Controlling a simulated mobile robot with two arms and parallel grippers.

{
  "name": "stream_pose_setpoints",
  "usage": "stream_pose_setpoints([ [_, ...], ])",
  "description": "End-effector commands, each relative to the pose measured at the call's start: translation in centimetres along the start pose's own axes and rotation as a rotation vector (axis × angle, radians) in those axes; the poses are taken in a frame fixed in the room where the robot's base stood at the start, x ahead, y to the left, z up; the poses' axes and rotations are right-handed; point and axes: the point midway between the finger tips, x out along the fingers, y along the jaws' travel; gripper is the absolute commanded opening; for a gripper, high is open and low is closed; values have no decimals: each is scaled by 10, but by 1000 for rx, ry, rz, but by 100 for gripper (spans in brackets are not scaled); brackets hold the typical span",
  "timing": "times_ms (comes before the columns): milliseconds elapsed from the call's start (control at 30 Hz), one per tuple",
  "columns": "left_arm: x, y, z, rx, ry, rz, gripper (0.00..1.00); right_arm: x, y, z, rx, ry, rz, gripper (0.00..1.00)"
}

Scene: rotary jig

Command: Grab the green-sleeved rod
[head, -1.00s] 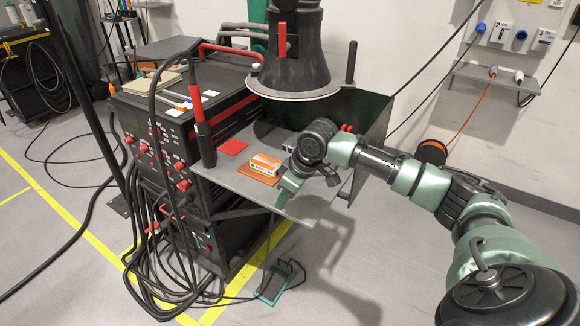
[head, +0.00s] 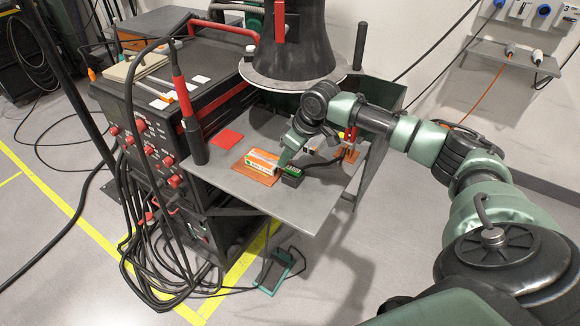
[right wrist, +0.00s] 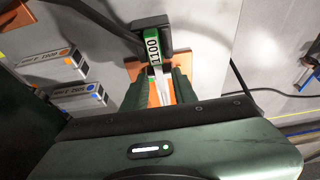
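In the head view the right gripper (head: 286,153) points down beside the green piece, above the table; contact cannot be told. My left gripper is not in view.
An orange-white box (head: 262,163) lies on an orange pad, left of the gripper. A red square (head: 227,139) lies further left. A dark hood (head: 296,50) hangs over the table's back. A red-black torch (head: 186,105) stands at the table's left edge.

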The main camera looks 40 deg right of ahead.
Motion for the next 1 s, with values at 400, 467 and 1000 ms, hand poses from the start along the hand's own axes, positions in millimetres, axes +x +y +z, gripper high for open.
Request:
stream_pose_setpoints([
  [400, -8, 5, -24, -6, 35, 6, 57, 30, -1, 0, -1, 0, 1, 28],
  [467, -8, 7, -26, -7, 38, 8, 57, 30, -1, 0, -1, 0, 0, 28],
  [1000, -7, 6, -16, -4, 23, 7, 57, 26, 0, -2, 0, 0, 1, 0],
])
